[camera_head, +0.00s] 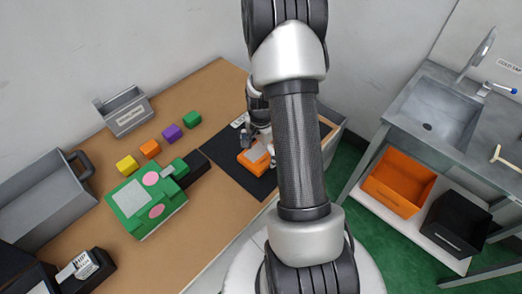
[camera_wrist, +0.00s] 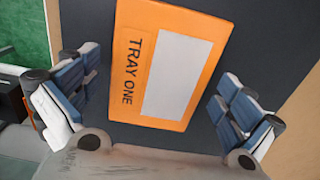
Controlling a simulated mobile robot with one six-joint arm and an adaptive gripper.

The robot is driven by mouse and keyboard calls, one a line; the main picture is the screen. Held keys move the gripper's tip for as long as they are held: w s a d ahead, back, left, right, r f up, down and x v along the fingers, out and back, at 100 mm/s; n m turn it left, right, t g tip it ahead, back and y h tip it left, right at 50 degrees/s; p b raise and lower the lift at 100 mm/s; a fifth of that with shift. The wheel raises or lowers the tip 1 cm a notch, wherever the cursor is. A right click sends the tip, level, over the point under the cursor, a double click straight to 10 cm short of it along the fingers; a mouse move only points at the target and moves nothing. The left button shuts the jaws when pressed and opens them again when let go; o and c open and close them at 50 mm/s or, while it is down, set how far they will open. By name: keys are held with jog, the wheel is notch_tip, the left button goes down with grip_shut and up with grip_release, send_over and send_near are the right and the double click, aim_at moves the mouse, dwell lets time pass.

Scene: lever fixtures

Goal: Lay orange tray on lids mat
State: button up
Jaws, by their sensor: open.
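The orange tray (camera_head: 252,163) lies on a dark mat (camera_head: 228,162) on the wooden table. In the wrist view the tray (camera_wrist: 131,86) is marked TRAY ONE and has a pale grey panel. The dark mat (camera_wrist: 215,25) surrounds it there. My gripper (camera_head: 255,145) is over the tray, partly hidden by my arm in the head view. In the wrist view my gripper (camera_wrist: 155,95) is open, with one finger on each side of the tray and visible gaps between them.
A green box (camera_head: 140,202) with pink discs stands left of the mat. Several coloured cubes (camera_head: 150,149) sit behind it. Grey bins (camera_head: 125,110) stand further left. An orange bin (camera_head: 398,184) and a black bin (camera_head: 458,223) stand under the sink at right.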

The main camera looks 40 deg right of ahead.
aim_at(261, 152)
jog(key=a+r+n+t+p, duration=0.1)
jog(key=a+r+n+p, duration=0.15)
jog(key=r, duration=0.85)
jog(key=a+r+n+p, duration=0.2)
jog(key=a+r, duration=0.2)
jog(key=r, duration=0.7)
jog(key=s+a+r+n+t, duration=0.3)
jog(key=s+a+r+n, duration=0.9)
jog(key=a, duration=0.5)
jog(key=shift+s+a+r+n+t, duration=0.15)
jog(key=shift+s+r+n+t, duration=0.4)
jog(key=shift+s, duration=0.85)
jog(key=shift+r+g, duration=0.15)
jog(key=shift+g, duration=0.1)
